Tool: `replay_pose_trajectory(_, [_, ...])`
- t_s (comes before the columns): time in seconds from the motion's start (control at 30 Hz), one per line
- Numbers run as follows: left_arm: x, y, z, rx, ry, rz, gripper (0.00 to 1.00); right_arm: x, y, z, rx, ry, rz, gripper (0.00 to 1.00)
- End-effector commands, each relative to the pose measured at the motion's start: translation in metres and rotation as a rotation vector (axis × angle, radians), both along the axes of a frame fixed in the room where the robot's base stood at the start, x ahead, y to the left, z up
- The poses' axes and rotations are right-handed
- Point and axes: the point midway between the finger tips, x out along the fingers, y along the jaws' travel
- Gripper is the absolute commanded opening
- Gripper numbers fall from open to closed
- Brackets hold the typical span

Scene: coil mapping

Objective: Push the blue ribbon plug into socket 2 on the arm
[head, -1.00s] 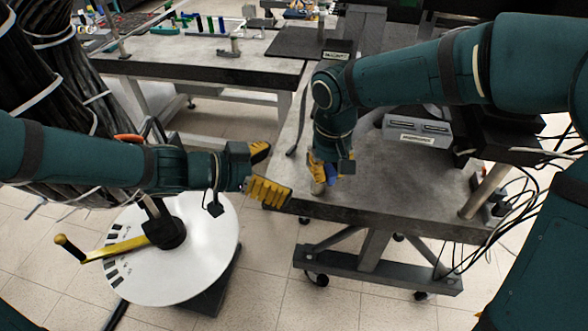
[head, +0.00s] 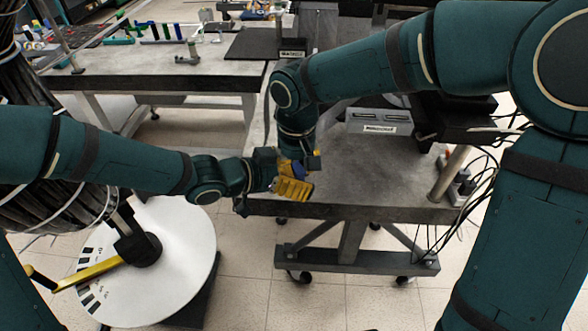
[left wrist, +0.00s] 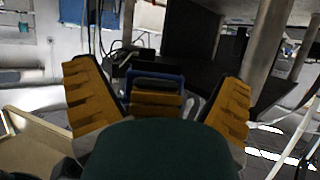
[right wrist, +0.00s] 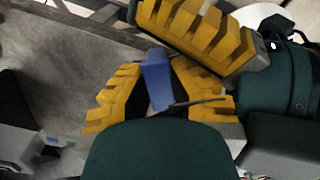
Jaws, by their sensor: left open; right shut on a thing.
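The blue ribbon plug (right wrist: 157,80) is held between the yellow fingers of my right gripper (right wrist: 160,95) in the right wrist view. In the head view the plug (head: 298,170) is small and partly covered, above the near left corner of the table. My left gripper (head: 285,180) is open beside the right gripper. In the left wrist view, the open left fingers (left wrist: 158,98) stand either side of the right gripper's fingers and some blue. I cannot tell whether they touch. A grey box (head: 378,121) with two dark slots sits on the table; I cannot make out socket 2.
A white disc (head: 165,285) with a yellow handle (head: 88,273) stands at the lower left. The grey table (head: 385,185) is bare in front of the grey box. Loose black cables (head: 485,180) hang at its right. A second table (head: 150,62) stands behind.

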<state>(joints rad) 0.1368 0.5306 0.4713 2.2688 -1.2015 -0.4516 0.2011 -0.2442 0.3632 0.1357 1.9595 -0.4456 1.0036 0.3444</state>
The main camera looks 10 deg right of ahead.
Motion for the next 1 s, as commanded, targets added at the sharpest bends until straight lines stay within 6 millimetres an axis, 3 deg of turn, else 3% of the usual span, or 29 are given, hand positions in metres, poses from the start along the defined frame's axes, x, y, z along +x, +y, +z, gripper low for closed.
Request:
replay_pose_trajectory(0.17, [0.0000, 0.0002, 0.0001, 0.000, 0.000, 0.000, 0.93, 0.0000, 0.0000, 0.0001, 0.000, 0.000, 0.000, 0.00])
replay_pose_trajectory(0.37, [0.0003, 0.0006, 0.0001, 0.000, 0.000, 0.001, 0.22, -0.0002, 0.0000, 0.0000, 0.000, 0.001, 0.000, 0.00])
replay_pose_trajectory(0.4, [0.0005, 0.0007, 0.0001, 0.000, -0.001, 0.002, 0.20, -0.0004, 0.0000, -0.0001, 0.000, 0.001, 0.000, 0.00])
replay_pose_trajectory(0.5, [0.0012, 0.0012, 0.0001, 0.000, 0.000, 0.003, 0.20, -0.0008, -0.0001, -0.0003, -0.001, 0.003, 0.000, 0.00])
replay_pose_trajectory(0.53, [0.0014, 0.0013, 0.0001, 0.000, -0.001, 0.004, 0.20, -0.0009, -0.0002, -0.0004, -0.001, 0.003, 0.000, 0.19])
replay_pose_trajectory(0.6, [0.0016, 0.0014, 0.0002, 0.000, -0.001, 0.004, 0.19, -0.0011, -0.0001, -0.0004, -0.001, 0.004, 0.000, 0.43])
replay_pose_trajectory(1.0, [0.0020, 0.0014, 0.0004, 0.000, -0.001, 0.005, 0.19, -0.0012, 0.0012, 0.0088, -0.001, 0.002, 0.004, 0.43])
